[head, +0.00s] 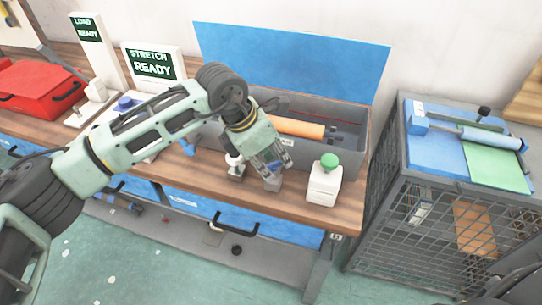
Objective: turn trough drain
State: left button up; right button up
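A long grey trough (352,140) with an upright blue panel (300,60) behind it stands on the wooden bench. An orange roller (297,127) lies inside it. My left gripper (274,170) points down at the trough's front side, just above or at a small grey block (273,184). The fingers and my wrist hide part of the trough front, and I cannot tell whether they touch the block or how far they are apart. A small white-topped fitting (235,162) stands just left of the gripper. I cannot make out which part is the drain. My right gripper is not in view.
A white bottle with a green cap (325,180) stands right of the gripper on the bench (220,189). A "STRETCH READY" display (152,64) and a red case (38,88) are at left. A mesh cage (400,215) stands at right, past a gap.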

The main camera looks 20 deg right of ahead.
pick_arm(q)
jog(key=shift+f, duration=0.15)
grip_shut()
dwell(0.4)
jog(key=shift+d+f+m+b, duration=0.15)
jog(key=shift+m+b, duration=0.35)
jog(key=shift+b, duration=0.35)
jog(key=shift+w+m+g+b, duration=0.1)
jog(key=shift+m+g+b, duration=0.5)
jog(key=shift+m+b, duration=0.6)
jog(key=shift+m+g+b, duration=0.5)
jog(key=shift+m+b, duration=0.35)
jog(key=shift+m, duration=0.25)
jog(key=shift+w+m+g+y+b, duration=0.1)
jog(key=shift+m+g+y+b, duration=0.4)
jog(key=shift+m, duration=1.1)
